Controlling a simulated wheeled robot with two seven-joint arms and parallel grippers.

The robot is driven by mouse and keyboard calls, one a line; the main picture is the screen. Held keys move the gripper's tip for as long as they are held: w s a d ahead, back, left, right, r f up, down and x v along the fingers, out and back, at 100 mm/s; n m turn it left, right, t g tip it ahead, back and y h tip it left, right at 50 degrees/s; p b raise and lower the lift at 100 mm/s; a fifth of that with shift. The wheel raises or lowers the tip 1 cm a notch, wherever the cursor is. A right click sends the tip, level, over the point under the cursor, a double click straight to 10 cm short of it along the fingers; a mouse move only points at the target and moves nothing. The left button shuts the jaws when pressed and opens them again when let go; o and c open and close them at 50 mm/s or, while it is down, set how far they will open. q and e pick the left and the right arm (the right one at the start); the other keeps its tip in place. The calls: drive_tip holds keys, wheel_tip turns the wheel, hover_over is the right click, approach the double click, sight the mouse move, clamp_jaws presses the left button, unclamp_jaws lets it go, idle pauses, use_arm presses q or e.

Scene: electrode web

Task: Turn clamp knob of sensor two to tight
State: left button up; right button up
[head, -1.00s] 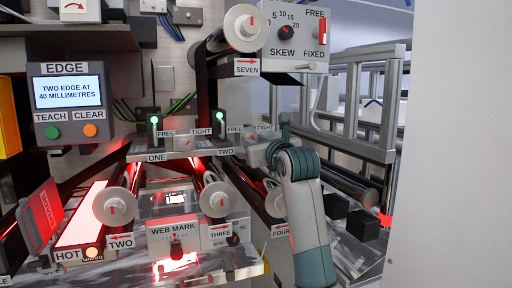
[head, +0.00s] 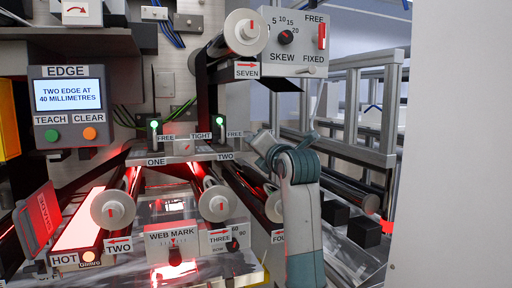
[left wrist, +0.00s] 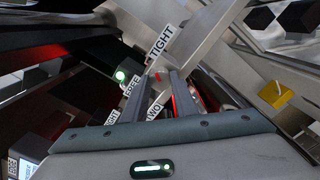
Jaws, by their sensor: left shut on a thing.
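The sensor two bracket, labelled TWO (head: 226,156), sits right of the sensor one bracket, labelled ONE (head: 156,161), below a green lamp (head: 220,121). Its FREE label (head: 235,133) shows in the head view; its TIGHT label shows in the left wrist view (left wrist: 160,43). My left gripper (head: 259,152) is at the right end of the sensor two bracket, its arm rising from below. In the left wrist view its fingers (left wrist: 160,92) are closed around the clamp knob place beside the TWO label. My right gripper is out of view.
Rollers with pale end caps (head: 113,208) stand below the sensors. The WEB MARK box (head: 171,240) is at the front. The EDGE panel (head: 68,105) is at the left, the SKEW panel (head: 294,42) above. A metal frame (head: 380,140) stands at the right.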

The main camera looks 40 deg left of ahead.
use_arm(q)
drive_tip(key=shift+m, duration=1.3)
drive_tip(key=o, duration=1)
drive_tip(key=shift+o, duration=0.2)
drive_tip(key=shift+d, duration=0.15)
